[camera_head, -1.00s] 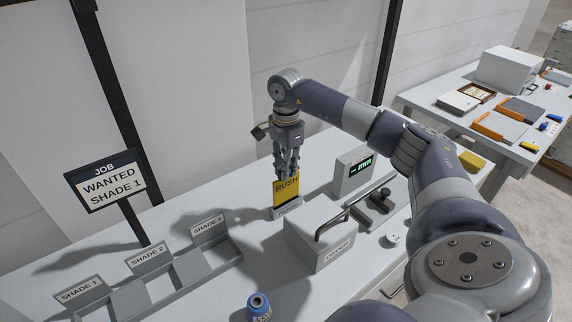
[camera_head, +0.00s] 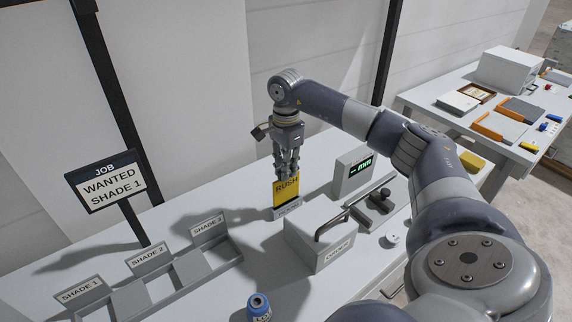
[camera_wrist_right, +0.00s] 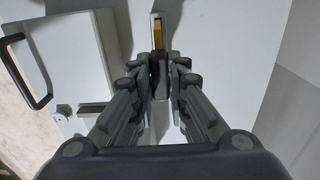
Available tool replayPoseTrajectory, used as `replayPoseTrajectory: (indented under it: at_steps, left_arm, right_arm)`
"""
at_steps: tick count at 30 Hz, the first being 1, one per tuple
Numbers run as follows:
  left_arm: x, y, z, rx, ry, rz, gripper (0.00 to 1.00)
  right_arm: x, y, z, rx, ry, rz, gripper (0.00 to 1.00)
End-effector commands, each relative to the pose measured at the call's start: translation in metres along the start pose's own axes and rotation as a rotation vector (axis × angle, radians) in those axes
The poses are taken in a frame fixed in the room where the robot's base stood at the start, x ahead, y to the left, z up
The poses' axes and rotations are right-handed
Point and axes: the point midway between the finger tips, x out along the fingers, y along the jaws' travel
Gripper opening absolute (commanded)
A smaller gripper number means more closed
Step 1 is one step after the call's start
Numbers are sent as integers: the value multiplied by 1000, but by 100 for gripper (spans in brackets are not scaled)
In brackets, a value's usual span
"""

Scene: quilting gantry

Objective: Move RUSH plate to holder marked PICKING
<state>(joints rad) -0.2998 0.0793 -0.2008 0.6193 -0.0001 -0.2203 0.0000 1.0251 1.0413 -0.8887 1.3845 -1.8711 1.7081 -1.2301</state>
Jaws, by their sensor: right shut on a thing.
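The yellow RUSH plate (camera_head: 286,190) stands upright in or right at a small light holder (camera_head: 288,212) on the bench. The holder's label is too small to read surely. My right gripper (camera_head: 287,170) comes down from above and is shut on the plate's top edge. In the right wrist view the fingers (camera_wrist_right: 160,80) meet around the plate, and a yellow strip of it (camera_wrist_right: 157,32) shows beyond them. Whether the plate's lower edge is fully seated in the holder cannot be told. My left gripper is not in view.
A grey box with a handle (camera_head: 318,245) stands just right of the holder, and a display unit (camera_head: 353,170) stands behind it. A rack with SHADE labels (camera_head: 175,275), a JOB sign (camera_head: 105,187) and a blue spool (camera_head: 259,307) are to the left and front.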

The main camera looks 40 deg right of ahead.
Motion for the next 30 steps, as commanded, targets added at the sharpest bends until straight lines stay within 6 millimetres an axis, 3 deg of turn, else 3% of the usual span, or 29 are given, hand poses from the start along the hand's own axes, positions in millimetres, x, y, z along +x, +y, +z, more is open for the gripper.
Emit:
replayPoseTrajectory:
  at_steps: [30]
  left_arm:
    - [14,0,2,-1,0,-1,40]
  right_arm:
    - [21,0,0,0,0,-1,0]
